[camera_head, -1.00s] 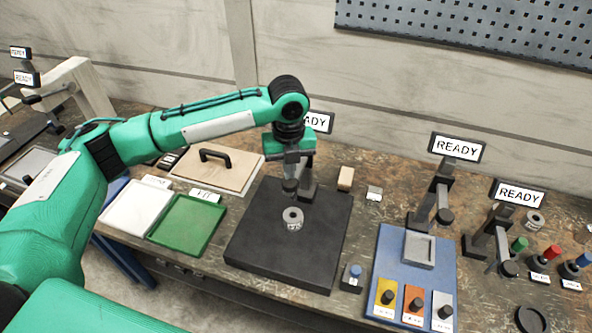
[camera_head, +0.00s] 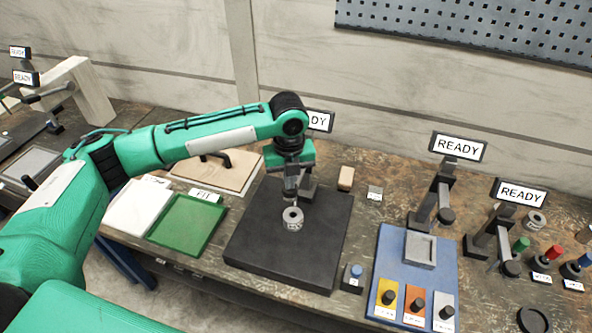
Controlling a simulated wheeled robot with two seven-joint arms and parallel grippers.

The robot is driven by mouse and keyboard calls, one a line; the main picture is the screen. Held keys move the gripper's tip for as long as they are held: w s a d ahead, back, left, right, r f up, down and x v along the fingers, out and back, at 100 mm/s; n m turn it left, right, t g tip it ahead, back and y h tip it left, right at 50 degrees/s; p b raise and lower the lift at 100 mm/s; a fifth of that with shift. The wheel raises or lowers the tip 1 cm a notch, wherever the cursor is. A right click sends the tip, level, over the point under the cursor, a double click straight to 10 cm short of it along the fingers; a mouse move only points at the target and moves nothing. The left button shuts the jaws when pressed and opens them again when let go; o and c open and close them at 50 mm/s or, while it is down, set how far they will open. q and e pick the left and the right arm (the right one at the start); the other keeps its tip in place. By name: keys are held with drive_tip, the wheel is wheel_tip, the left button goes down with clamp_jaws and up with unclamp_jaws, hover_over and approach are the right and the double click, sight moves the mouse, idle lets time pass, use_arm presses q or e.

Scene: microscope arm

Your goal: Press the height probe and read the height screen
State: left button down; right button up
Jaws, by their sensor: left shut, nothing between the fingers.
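A dark square base plate (camera_head: 258,262) stands on the bench with a grey metal ring (camera_head: 292,219) on it. A dark probe stand (camera_head: 309,189) rises at the back of the plate, mostly hidden behind my left gripper. Its screen (camera_head: 321,121) is partly covered by my arm; only the letters "DY" show. My left gripper (camera_head: 291,198) is shut and empty, pointing down just behind and above the ring at the stand. I cannot tell whether it touches the probe. My right gripper is not in view.
A small blue button box (camera_head: 352,277) stands right of the plate. A green tray (camera_head: 187,224), a white tray (camera_head: 137,208) and a handled wooden board (camera_head: 240,172) lie left. A blue station (camera_head: 390,256) and two READY screens (camera_head: 458,147) (camera_head: 521,193) stand right.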

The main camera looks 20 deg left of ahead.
use_arm(q)
drive_tip(key=shift+f, duration=1.45)
drive_tip(key=shift+s, duration=0.15)
drive_tip(key=shift+f+b, duration=0.1)
drive_tip(key=shift+b, duration=0.2)
drive_tip(key=shift+r+p, duration=0.85)
drive_tip(key=shift+p, duration=0.1)
wheel_tip(320, 180, up, 6)
drive_tip(key=p, duration=0.5)
drive_tip(key=shift+f+p, duration=0.1)
drive_tip(key=shift+p, duration=0.3)
